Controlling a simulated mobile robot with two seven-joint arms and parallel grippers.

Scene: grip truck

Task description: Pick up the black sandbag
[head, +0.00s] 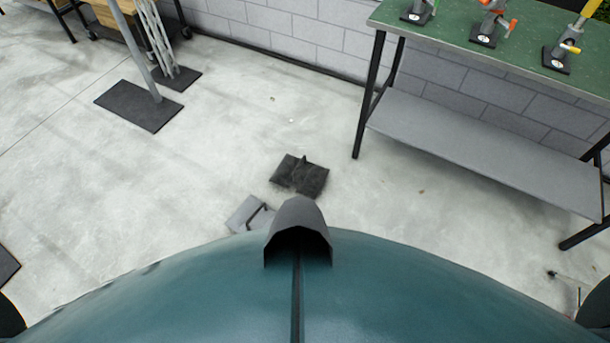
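The black sandbag (299,175) lies flat on the concrete floor, just beyond the front of my body in the head view. It is dark, with a raised strap or fold across its middle. A grey sandbag-like item (246,213) with a dark handle lies nearer and to the left, partly hidden behind my body. Neither of my grippers shows in the head view. Nothing is seen touching the black sandbag.
A green-topped table (480,48) with a grey lower shelf (480,150) stands at the right, holding clamp-like tools. Metal poles stand on dark base plates (139,106) at the upper left. A grey block wall (290,27) runs behind.

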